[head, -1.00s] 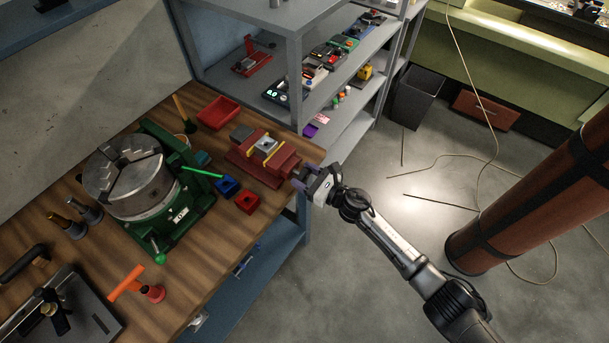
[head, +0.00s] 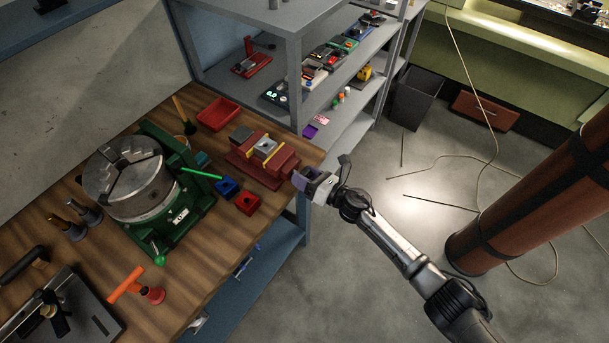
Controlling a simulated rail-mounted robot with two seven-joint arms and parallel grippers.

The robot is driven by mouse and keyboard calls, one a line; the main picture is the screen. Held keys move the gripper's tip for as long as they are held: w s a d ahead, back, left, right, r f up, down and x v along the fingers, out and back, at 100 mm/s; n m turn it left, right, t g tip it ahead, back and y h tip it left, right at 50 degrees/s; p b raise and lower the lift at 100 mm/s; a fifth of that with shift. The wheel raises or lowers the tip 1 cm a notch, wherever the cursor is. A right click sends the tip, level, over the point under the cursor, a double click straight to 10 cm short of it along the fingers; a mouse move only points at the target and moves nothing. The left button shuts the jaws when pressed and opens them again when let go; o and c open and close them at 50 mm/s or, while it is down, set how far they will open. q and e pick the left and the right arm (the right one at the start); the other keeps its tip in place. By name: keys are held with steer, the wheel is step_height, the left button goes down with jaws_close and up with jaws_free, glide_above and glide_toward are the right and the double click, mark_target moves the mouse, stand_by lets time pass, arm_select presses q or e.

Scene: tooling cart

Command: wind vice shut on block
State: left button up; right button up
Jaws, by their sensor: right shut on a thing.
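The red vice (head: 278,171) sits at the right end of the wooden bench, with yellow jaw faces. A grey block (head: 265,147) lies between the jaws; I cannot tell whether both jaw faces touch it. My right gripper (head: 301,179) is at the vice's front end, just beyond the bench edge, and is shut on the vice handle, which the fingers mostly hide. My left gripper is not in view.
A red tray (head: 218,113), a blue box (head: 227,187) and a red box (head: 247,202) are near the vice. A green-based chuck (head: 125,180) stands left of them. Grey shelves (head: 295,50) rise behind. Open floor lies right of the bench.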

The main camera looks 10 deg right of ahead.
stand_by(0.4)
steer(key=o, duration=0.9)
steer(key=v, duration=1.4)
